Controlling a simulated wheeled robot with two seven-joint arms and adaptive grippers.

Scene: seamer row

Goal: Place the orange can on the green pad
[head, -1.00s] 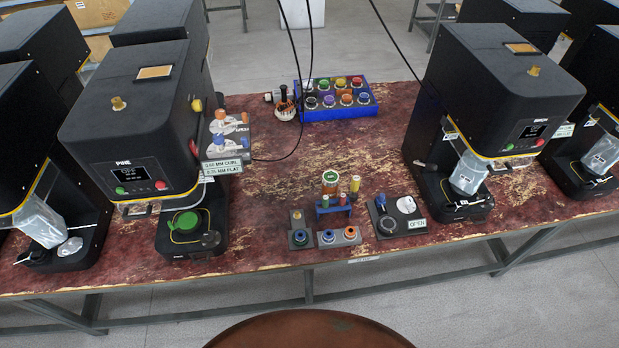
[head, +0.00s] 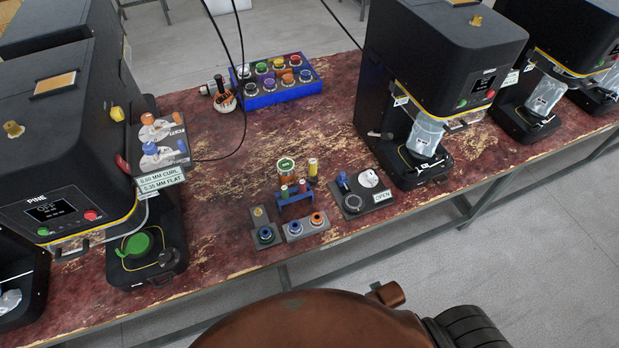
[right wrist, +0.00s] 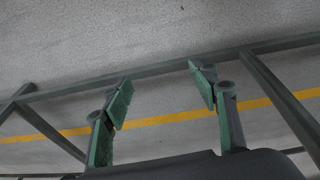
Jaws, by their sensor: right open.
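Several lidded cans stand in a blue crate (head: 283,95) at the back of the bench in the head view. My left gripper is in no view.
A small blue rack (head: 294,196) with thin cylinders, a green-topped jar (head: 285,167) and grey blocks with coloured rings (head: 305,226) stand near the front edge. A black plate marked OPEN (head: 362,195) is beside them. Another machine (head: 440,60) stands right. Cables hang over the bench.

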